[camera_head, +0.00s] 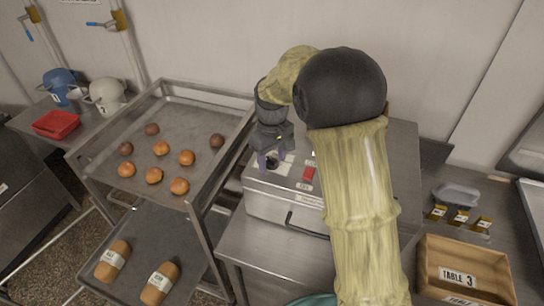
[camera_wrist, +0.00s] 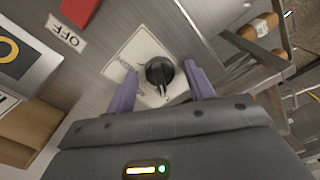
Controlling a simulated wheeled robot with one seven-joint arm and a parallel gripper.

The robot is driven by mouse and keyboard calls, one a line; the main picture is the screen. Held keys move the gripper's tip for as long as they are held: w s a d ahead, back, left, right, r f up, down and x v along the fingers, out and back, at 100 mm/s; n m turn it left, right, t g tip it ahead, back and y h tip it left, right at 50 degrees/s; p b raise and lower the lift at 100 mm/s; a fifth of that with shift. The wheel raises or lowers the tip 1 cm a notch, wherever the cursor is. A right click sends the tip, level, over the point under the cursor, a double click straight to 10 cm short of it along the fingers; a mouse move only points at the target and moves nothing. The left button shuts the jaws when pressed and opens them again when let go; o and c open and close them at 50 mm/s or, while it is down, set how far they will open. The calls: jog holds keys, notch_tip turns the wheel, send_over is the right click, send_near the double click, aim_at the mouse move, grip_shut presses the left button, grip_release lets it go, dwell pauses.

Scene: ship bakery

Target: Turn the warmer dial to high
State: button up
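The warmer (camera_head: 285,205) is a steel box on a steel table, partly hidden behind my arm. Its dial (camera_wrist: 159,72) is a black round knob on a white label plate in the wrist view. In the head view the dial (camera_head: 270,161) shows small and dark under my gripper. My gripper (camera_wrist: 158,90) points down at the dial, its two purple fingers apart on either side of the knob. I see a gap at each side, so the fingers do not look closed on it. The label's words are too small or partly covered to read fully.
A red switch (camera_head: 309,174) with an OFF label sits beside the dial on the warmer. A steel rack (camera_head: 230,150) with buns and loaves stands close at the left. A wooden crate marked TABLE 3 (camera_head: 430,262) and small jars (camera_head: 459,217) are at the right.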

jog(key=c, duration=0.8)
jog(key=shift+c, duration=0.2)
